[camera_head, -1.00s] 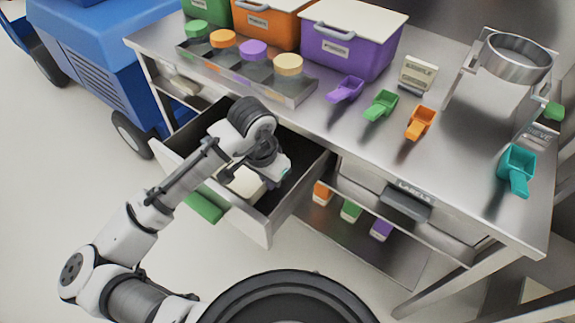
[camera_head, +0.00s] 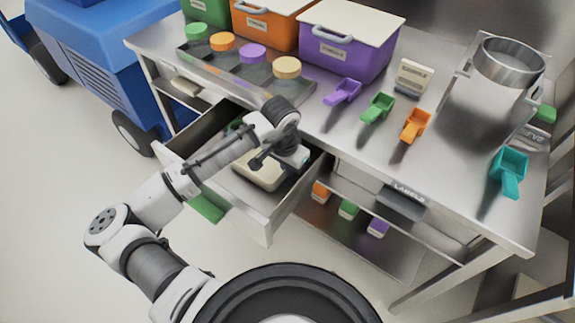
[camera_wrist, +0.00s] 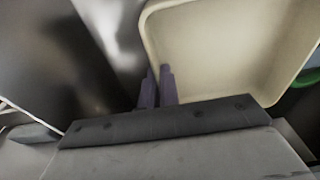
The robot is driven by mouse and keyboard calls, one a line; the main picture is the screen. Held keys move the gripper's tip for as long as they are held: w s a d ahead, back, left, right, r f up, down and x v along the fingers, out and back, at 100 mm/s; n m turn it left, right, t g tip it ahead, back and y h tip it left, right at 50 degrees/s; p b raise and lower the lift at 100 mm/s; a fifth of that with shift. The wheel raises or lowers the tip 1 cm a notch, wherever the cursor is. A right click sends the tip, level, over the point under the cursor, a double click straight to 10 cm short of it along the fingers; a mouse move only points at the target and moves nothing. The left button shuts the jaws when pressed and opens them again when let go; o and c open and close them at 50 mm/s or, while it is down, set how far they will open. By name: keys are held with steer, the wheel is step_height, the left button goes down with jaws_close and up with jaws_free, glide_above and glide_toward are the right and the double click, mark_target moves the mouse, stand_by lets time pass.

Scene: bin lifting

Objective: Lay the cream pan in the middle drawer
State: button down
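The cream pan (camera_head: 255,175) is inside or just above the open drawer (camera_head: 262,222), below the left part of the bench top. I cannot tell whether it touches the drawer floor. My gripper (camera_head: 283,160) is over the pan's right side, and its fingers are hidden in the head view. In the wrist view, the two dark fingers (camera_wrist: 160,87) are close together at the near left corner of the pan (camera_wrist: 225,45), with its rim between them. The pan looks shallow and empty.
Above the drawer is the bench top (camera_head: 320,125) with a tray of coloured round lids (camera_head: 252,53). Purple (camera_head: 342,92), green (camera_head: 378,108), orange (camera_head: 415,125) and teal (camera_head: 510,168) scoops lie to the right. A green thing (camera_wrist: 306,78) shows beside the pan.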

steer(key=shift+f, duration=0.2)
steer(key=c, duration=1.6)
jaws_free()
steer(key=shift+c, duration=0.2)
steer(key=shift+r, duration=0.15)
step_height(320, 180, up, 12)
steer(key=s, duration=0.1)
steer(key=shift+a+b, duration=0.3)
steer(key=shift+a, duration=0.1)
